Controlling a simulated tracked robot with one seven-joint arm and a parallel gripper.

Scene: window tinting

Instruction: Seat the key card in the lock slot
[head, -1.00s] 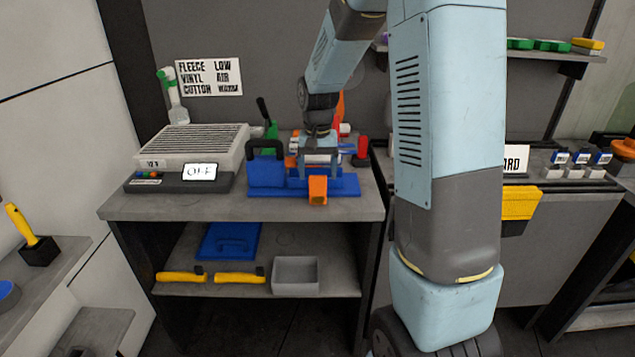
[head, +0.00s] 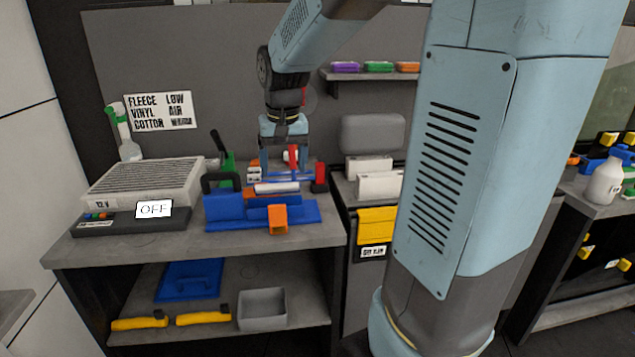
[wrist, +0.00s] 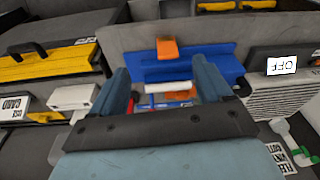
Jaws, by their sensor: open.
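My gripper (head: 284,162) is open over the back of a blue fixture (head: 303,217) on the grey bench. In the wrist view its two fingers (wrist: 162,88) stand apart, with a white roller (wrist: 168,87) and part of the blue fixture (wrist: 217,57) visible between and beyond them. Nothing is seen gripped. A label reading USE CARD (wrist: 15,107) is at the left of the wrist view, near a white box (wrist: 76,97). I cannot pick out the key card or the lock slot for certain in either view.
A vented grey unit (head: 150,185) with an OFF display (head: 154,209) stands left of the fixture. An orange block (head: 278,219) is at the fixture's front. A yellow case (head: 378,226) sits to its right. The shelf below holds yellow-handled tools and a grey bin (head: 262,308).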

